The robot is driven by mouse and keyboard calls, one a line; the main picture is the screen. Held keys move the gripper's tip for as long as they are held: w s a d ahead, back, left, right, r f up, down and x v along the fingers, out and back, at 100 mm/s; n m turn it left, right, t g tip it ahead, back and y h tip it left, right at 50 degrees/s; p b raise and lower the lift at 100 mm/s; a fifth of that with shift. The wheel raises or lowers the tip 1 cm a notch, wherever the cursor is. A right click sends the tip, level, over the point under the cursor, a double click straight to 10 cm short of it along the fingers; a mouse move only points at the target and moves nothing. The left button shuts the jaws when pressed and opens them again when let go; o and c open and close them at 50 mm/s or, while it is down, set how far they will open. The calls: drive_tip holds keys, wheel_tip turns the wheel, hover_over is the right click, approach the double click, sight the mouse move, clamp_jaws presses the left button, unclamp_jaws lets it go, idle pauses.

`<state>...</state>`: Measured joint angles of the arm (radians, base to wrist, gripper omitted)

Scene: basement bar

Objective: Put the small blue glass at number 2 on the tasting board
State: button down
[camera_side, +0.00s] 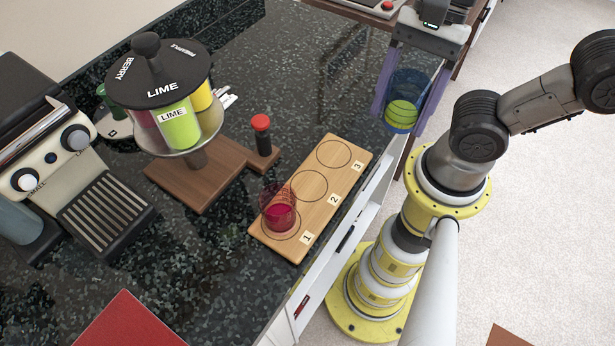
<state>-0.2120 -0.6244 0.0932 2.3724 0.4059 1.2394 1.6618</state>
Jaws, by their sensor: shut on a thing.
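A small blue glass (407,88) with a yellow-green drink in its bottom is held upright between the two purple fingers of my gripper (406,98). It hangs at the upper right of the side view, up and to the right of the board. The wooden tasting board (323,212) lies on the counter with three ring marks in a row. A reddish glass with a dark red drink (279,210) stands at the ring by label 1. The ring at number 2 (309,186) is bare, and so is the ring at number 3 (333,154).
A syrup dispenser (163,90) labelled LIME and BERRY stands on a wooden base left of the board. A coffee machine (70,160) and a red item (130,322) are further left. The counter's front edge runs along the board's right side.

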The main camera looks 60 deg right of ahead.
drive_tip(key=w+a+f, duration=0.8)
drive_tip(key=shift+w+a+f, duration=0.2)
drive_tip(key=shift+w+a, duration=0.1)
drive_tip(key=shift+w+a+f, duration=0.2)
drive_tip(key=shift+f, duration=0.15)
drive_tip(key=shift+w+a+f, duration=0.1)
drive_tip(key=shift+f, duration=0.8)
drive_tip(key=shift+w+a+f, duration=0.1)
drive_tip(key=shift+f, duration=0.8)
drive_tip(key=shift+f, duration=0.2)
drive_tip(key=shift+c, duration=0.2)
unclamp_jaws()
drive_tip(key=shift+r, duration=0.1)
